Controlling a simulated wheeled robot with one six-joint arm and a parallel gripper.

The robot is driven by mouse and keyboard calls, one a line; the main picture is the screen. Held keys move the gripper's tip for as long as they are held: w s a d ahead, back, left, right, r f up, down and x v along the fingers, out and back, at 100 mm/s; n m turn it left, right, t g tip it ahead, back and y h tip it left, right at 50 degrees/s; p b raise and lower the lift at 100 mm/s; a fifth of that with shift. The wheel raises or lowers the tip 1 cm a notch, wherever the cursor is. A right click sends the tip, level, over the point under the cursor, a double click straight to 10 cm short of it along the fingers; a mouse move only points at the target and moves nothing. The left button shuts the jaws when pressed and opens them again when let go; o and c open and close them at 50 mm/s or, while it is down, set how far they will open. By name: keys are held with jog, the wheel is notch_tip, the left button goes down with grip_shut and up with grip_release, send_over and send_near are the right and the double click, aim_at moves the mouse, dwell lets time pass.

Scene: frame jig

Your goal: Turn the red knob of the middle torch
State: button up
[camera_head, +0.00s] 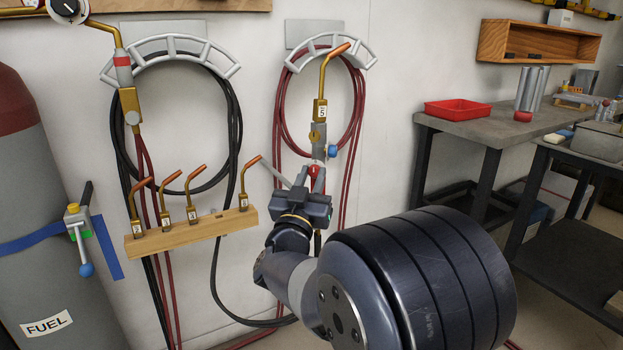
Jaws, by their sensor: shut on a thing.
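A brass torch (320,112) with a copper tip and a label reading 5 hangs upright in front of a coil of red hose on the wall. A blue knob (332,151) sticks out on the right of its grey lower body. The red knob (316,171) sits lower down, just above my gripper (313,186). My gripper reaches up to it from below and is shut on it. The fingertips and the lower part of the knob are partly hidden by my gripper and wrist.
A wooden rack (180,236) with several numbered copper tips is on the left wall. A grey fuel cylinder (40,180) with a valve stands far left. Black hose (232,110) hangs between. A workbench (470,125) with a red tray (457,109) is on the right.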

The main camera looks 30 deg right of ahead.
jog(key=shift+n, duration=0.5)
jog(key=n+t+y+p, duration=0.1)
jog(key=n, duration=0.2)
jog(key=n+y+p, duration=0.1)
jog(key=n+y, duration=0.1)
jog(key=n, duration=0.1)
jog(key=shift+s+d+r+t, duration=0.1)
jog(key=shift+s+d+t, duration=0.05)
jog(key=shift+t, duration=0.25)
jog(key=n+y+p, duration=0.1)
jog(key=n, duration=0.2)
jog(key=n+y, duration=0.2)
jog(key=n, duration=0.1)
jog(key=shift+n+p, duration=0.3)
jog(key=shift+p, duration=0.05)
jog(key=shift+t+y, duration=0.3)
jog(key=o, duration=1)
